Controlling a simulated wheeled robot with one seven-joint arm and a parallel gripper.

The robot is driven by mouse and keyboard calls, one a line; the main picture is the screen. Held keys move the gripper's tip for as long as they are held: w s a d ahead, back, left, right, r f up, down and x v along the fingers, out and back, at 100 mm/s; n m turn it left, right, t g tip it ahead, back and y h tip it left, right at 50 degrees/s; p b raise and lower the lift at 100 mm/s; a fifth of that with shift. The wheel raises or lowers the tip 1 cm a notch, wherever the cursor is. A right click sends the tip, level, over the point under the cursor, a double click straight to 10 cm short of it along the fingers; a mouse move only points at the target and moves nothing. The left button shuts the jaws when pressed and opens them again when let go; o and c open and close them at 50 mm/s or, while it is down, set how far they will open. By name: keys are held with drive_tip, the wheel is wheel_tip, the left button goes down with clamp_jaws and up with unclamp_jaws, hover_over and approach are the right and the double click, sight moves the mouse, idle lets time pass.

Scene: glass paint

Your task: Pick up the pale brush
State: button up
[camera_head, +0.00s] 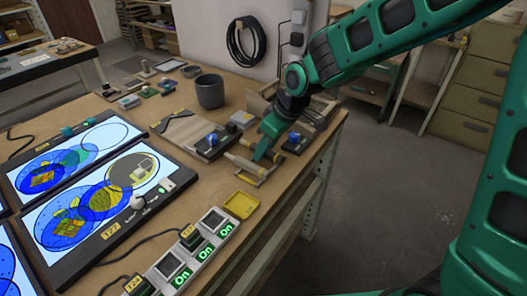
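My gripper (260,157) is green and hangs at the end of my green arm, pointing down at the right part of the workbench. Its fingertips are at or just above a pale, slender wooden piece (238,160), which looks like the pale brush. The piece lies at a slant on the bench, and its right end is partly hidden by the gripper. Whether the fingers touch it, and how far apart they are, is too small to tell.
The wooden workbench (222,181) holds a grey cup (209,91), a blue-knobbed device (212,142), a yellow tray (241,204) and a power strip (197,249) with green "On" lights. Lit panels (104,204) with coloured glass pieces lie left. Open floor lies right.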

clamp_jaws()
idle(0.4)
